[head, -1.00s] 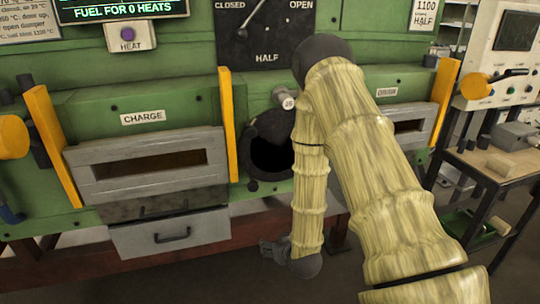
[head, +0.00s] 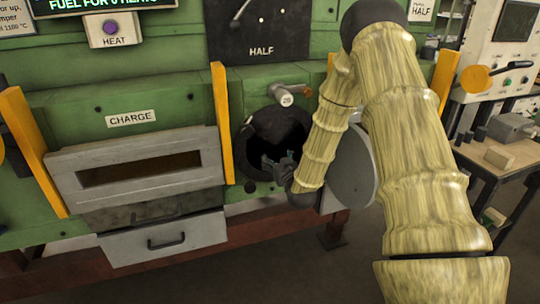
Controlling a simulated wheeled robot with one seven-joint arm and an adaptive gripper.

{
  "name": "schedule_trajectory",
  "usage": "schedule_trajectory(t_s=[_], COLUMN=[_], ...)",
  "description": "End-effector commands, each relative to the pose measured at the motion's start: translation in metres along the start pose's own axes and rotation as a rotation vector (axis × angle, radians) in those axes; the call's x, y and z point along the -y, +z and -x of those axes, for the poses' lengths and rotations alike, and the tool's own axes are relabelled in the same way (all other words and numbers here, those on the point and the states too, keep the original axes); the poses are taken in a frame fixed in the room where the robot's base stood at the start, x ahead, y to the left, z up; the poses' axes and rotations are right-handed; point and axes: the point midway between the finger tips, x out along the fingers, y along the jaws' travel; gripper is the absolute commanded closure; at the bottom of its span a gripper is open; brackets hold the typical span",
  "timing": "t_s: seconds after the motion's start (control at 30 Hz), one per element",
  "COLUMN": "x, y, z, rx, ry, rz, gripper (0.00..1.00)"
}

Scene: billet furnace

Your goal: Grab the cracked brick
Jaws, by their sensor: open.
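My gripper (head: 272,160) is dark grey and small in the head view. It is at the mouth of the round dark port (head: 290,128) in the green furnace front, its fingers pointing left across the opening. It is open, and I see nothing between its fingers. I see no brick that I can make out as cracked. The inside of the port is black, so what lies in it is hidden. A round grey door (head: 357,170) stands swung open at the port's right, partly behind my forearm.
The charge slot (head: 140,168) and a drawer with a handle (head: 165,240) are left of the port, beside yellow posts (head: 221,120). My arm hides the furnace's right part.

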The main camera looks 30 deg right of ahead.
Motion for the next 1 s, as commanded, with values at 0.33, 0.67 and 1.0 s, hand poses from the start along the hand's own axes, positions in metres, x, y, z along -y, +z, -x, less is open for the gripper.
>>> schedule_trajectory(t_s=[0.33,0.67,1.0], x=[0.001,0.001,0.001], y=[0.003,0.007,0.006], z=[-0.030,-0.055,-0.055], rx=[0.001,0.002,0.002], ry=[-0.002,-0.002,-0.002], rz=[0.000,0.000,0.000], gripper=[0.30,0.30,0.56])
